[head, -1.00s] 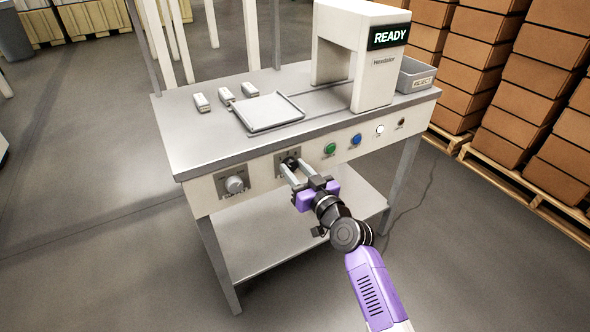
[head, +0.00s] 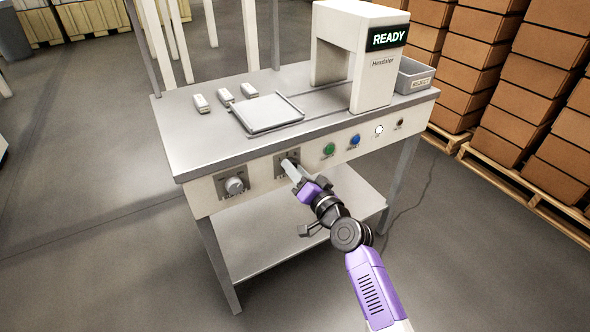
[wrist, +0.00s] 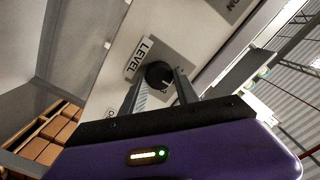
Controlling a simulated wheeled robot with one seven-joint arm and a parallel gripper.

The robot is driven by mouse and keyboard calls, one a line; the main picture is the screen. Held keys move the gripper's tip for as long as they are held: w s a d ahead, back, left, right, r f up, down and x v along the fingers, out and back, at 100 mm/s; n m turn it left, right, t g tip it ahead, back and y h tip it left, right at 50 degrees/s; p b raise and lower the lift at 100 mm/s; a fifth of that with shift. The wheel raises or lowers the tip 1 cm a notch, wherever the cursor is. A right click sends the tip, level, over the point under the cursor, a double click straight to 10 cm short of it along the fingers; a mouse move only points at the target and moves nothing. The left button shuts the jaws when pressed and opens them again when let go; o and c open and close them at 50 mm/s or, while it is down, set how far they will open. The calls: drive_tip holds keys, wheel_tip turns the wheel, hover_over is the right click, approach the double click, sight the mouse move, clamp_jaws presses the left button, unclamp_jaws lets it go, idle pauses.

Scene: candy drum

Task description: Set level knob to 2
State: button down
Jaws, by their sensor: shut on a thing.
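The level knob (wrist: 159,75) is a small black round knob on a grey plate marked LEVEL, seen in the wrist view. In the head view its plate (head: 281,170) is on the bench's front panel, and the knob is mostly hidden by my fingers. My gripper (head: 287,163) is shut on the level knob, with one finger on each side of it; its two fingers also show in the wrist view (wrist: 160,85). The wrist is rolled relative to the panel. I cannot read which number the knob points to.
A larger grey knob (head: 234,185) sits left on the same panel. Green (head: 328,149), blue (head: 354,140) and white (head: 379,130) buttons sit to the right. A tray (head: 267,126) and the machine reading READY (head: 340,60) stand on top. Open floor lies in front.

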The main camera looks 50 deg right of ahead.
idle(0.3)
drive_tip(key=c, duration=0.9)
unclamp_jaws()
drive_tip(key=shift+c, duration=0.2)
drive_tip(key=v, duration=0.8)
drive_tip(key=shift+d, duration=0.1)
